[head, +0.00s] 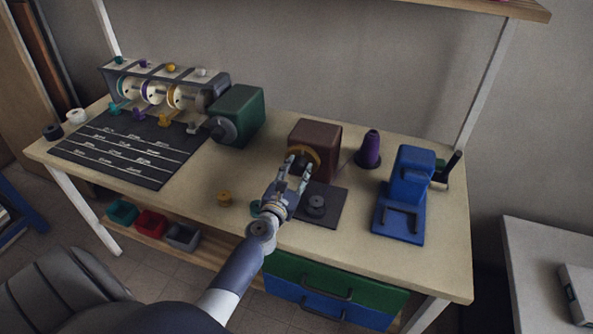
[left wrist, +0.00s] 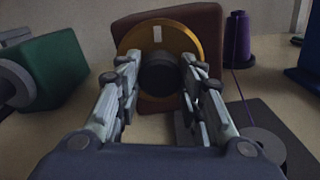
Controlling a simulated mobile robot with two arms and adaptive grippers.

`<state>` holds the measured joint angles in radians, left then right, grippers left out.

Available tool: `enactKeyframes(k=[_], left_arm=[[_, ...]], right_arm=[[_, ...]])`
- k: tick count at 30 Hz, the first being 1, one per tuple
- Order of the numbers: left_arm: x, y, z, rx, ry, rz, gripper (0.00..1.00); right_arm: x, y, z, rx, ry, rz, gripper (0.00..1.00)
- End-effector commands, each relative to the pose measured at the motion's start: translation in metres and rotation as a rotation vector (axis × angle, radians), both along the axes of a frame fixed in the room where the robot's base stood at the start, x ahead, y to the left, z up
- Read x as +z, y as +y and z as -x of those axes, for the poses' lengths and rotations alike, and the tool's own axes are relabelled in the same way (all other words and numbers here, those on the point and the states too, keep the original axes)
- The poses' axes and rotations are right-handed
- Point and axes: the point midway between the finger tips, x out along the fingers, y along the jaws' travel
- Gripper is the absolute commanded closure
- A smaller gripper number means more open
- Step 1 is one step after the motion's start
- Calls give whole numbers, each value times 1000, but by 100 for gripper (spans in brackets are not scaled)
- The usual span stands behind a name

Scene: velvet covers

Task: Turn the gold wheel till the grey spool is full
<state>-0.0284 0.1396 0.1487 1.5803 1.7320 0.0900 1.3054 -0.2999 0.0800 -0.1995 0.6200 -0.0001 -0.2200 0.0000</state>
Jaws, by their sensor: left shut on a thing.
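The gold wheel (head: 306,152) is on the front of a brown box (head: 325,138) and has a dark round hub. In the left wrist view the gold wheel (left wrist: 196,42) shows a pale mark near its top. My left gripper (head: 299,166) is at the wheel, its fingers on either side of the dark hub (left wrist: 158,73), shut on it. A dark grey spool (head: 316,204) stands on a black plate (head: 329,219) just right of the gripper. It also shows at the lower right of the left wrist view (left wrist: 262,142). How full it is cannot be told. My right gripper is out of view.
A purple thread cone (head: 369,150) stands right of the brown box, a thread running down from it. A blue device (head: 408,195) stands further right. A green box (head: 240,112) and spool rack (head: 165,88) stand left.

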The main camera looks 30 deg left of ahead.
Motion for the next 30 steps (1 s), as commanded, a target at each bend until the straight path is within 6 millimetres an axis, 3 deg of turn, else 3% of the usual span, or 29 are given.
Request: enactKeyframes(k=[30], left_arm=[[1, 0, 0, -2, 220, -911, 88]], right_arm=[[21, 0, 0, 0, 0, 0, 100]])
